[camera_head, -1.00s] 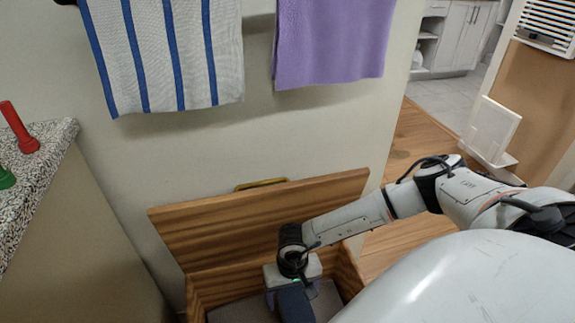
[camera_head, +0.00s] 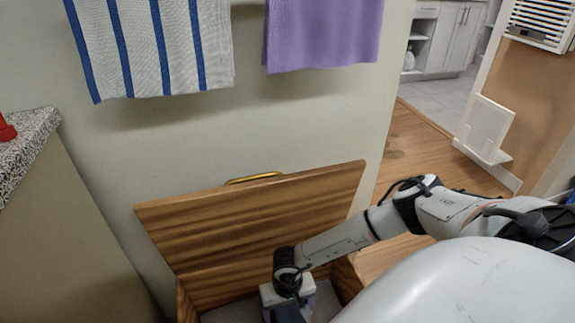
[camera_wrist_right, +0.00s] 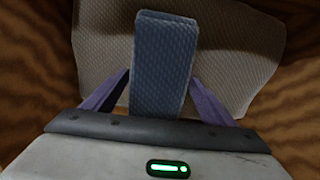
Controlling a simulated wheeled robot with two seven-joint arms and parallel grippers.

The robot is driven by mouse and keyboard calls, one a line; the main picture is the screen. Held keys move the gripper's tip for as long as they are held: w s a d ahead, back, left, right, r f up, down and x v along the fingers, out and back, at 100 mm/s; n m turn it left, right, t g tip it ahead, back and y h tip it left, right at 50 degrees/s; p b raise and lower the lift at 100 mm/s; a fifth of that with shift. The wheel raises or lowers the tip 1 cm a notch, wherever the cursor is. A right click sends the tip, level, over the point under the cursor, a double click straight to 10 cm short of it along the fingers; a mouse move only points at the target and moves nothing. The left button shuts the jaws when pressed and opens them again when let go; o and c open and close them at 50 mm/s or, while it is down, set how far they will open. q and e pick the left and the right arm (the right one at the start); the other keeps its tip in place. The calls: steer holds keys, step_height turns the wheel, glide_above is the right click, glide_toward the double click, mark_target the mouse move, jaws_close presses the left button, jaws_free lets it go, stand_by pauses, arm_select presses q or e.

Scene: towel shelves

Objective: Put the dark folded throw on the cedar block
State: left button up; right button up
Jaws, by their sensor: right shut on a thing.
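The dark folded throw (camera_wrist_right: 163,62) is a blue-grey narrow textured bundle in the right wrist view. My right gripper (camera_wrist_right: 158,92) is shut on it, with one purple-grey finger on each side. In the head view the gripper (camera_head: 288,294) is inside the open wooden chest, and the dark throw (camera_head: 287,315) shows below it at the bottom edge. A pale textured cloth (camera_wrist_right: 232,60) lies beneath the throw in the chest; I cannot tell whether they touch. I cannot make out a cedar block. My left gripper is not in view.
The wooden chest (camera_head: 250,222) has its lid raised against the wall. A striped towel (camera_head: 150,45) and a purple towel (camera_head: 322,35) hang above it. A speckled counter (camera_head: 28,140) stands at the left. Open floor lies to the right.

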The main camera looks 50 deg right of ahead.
mark_target(287, 311)
steer(key=o, duration=1.4)
steer(key=shift+f, duration=0.1)
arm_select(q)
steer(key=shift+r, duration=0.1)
arm_select(e)
steer(key=shift+r+p, duration=0.3)
step_height(287, 311, up, 11)
steer(key=p, duration=0.4)
steer(key=shift+f, duration=0.2)
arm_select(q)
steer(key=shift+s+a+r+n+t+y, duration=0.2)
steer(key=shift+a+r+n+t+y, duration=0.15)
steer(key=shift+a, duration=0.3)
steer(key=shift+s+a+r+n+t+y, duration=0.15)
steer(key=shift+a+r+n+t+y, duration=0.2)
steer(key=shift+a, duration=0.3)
arm_select(e)
steer(key=shift+r, duration=0.6)
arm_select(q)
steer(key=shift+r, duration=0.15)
